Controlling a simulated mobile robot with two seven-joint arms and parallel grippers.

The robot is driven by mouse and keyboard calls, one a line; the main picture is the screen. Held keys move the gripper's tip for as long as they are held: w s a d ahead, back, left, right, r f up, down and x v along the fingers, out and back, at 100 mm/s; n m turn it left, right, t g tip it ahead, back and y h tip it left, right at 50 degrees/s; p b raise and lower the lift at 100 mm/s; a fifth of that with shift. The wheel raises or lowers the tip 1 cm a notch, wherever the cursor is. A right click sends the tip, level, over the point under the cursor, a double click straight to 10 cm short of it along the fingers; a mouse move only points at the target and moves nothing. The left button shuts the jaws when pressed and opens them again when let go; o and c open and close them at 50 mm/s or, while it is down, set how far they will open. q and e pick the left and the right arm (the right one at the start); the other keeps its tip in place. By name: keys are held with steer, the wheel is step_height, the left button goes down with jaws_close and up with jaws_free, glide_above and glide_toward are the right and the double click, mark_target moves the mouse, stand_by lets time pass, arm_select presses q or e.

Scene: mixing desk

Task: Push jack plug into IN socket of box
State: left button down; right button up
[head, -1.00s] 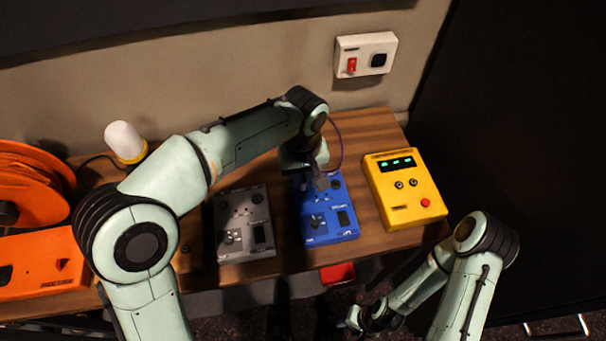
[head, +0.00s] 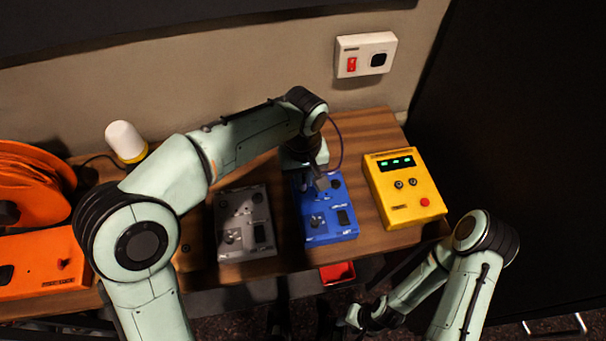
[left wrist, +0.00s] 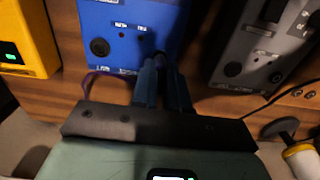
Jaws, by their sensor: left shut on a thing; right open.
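The blue box (head: 327,222) stands on the desk between a grey box and a yellow box. Its back part and labelled face also show in the left wrist view (left wrist: 120,45). My left gripper (head: 321,181) is at the back of the blue box. Its fingers (left wrist: 163,84) are shut close to the box's edge in the left wrist view. The jack plug is hidden between them; a thin purple cable (head: 341,145) loops up beside the wrist. I cannot tell whether the plug is in a socket. My right gripper (head: 362,318) is open and empty, low in front of the desk.
The grey box (head: 245,225) is left of the blue one, the yellow box (head: 404,190) right. An orange reel (head: 30,185), an orange box (head: 40,262) and a white-topped lamp (head: 126,140) stand at the left. A wall plate (head: 366,54) is behind. A red tray (head: 337,273) is below the front edge.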

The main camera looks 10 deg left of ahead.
steer(key=shift+r, duration=0.15)
arm_select(q)
steer(key=shift+f, duration=0.3)
arm_select(e)
steer(key=shift+f, duration=0.2)
stand_by(0.4)
arm_select(q)
steer(key=c, duration=1.1)
jaws_free()
steer(key=shift+o, duration=0.2)
steer(key=shift+r, duration=0.1)
step_height(320, 180, up, 13)
steer(key=p, duration=0.2)
steer(key=shift+r+p, duration=0.15)
steer(key=shift+p, duration=0.2)
arm_select(e)
steer(key=r, duration=0.1)
steer(key=w+r, duration=0.1)
steer(key=r, duration=0.1)
steer(key=shift+w+r, duration=0.1)
steer(key=shift+w, duration=0.15)
